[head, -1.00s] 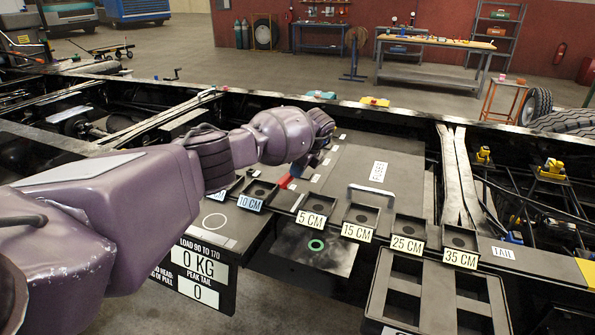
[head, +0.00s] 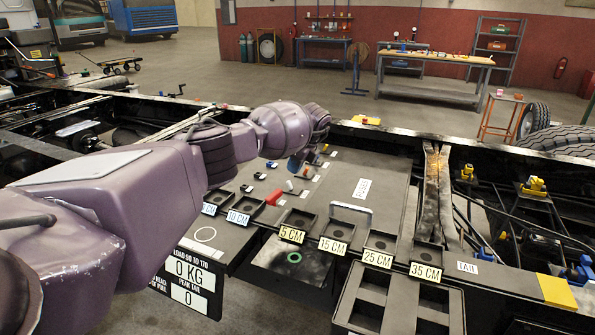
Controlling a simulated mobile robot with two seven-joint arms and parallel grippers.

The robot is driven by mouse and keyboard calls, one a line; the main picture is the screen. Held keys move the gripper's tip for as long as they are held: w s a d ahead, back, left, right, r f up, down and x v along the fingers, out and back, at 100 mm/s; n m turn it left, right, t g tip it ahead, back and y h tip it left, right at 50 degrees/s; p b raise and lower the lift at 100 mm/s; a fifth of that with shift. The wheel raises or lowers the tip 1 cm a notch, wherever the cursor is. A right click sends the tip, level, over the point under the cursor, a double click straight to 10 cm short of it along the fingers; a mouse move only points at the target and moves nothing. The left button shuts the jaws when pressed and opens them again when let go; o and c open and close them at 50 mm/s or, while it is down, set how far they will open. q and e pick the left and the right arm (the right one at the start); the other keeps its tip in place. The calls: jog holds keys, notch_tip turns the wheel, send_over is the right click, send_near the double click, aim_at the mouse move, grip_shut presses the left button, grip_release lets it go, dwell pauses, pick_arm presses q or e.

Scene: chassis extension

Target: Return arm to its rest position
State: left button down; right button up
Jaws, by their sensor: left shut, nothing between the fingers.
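My left arm comes in from the left and reaches over the dark panel (head: 340,172). My left gripper (head: 296,164) is at its end, above the panel's far left part. It is shut and empty; its fingertips are small and partly hidden by the wrist. Below it on the panel lie a red piece (head: 273,197) and several small blue, white and red pieces. My right gripper is not in view.
A row of labelled holders, including the 5 CM label (head: 292,234) and the 35 CM label (head: 425,271), runs along the panel's near edge. A metal handle (head: 350,210) rises from the panel. A load display (head: 189,278) reads 0 KG. Black chassis rails surround this area.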

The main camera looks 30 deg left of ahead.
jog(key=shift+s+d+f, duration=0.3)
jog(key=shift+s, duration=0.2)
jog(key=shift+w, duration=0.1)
